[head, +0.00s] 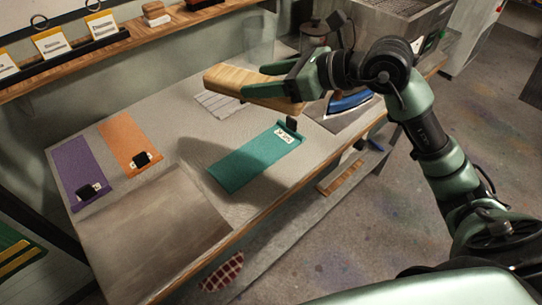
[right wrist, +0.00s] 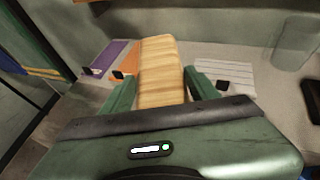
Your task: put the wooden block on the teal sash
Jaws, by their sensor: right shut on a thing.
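The wooden block (head: 245,87) is a long, pale block held in the air above the table in the head view. My right gripper (head: 272,80) is shut on it near its right end. In the right wrist view the block (right wrist: 160,70) sticks out forward between the two green fingers (right wrist: 155,92). The teal sash (head: 250,160) lies flat on the table, below and nearer the front edge than the block, with a white label and a dark clip at its right end. A shadow falls on and beside its left part. My left gripper is not in view.
A purple sash (head: 80,170) and an orange sash (head: 122,143) lie at the left. A grey sheet (head: 150,235) covers the front left.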

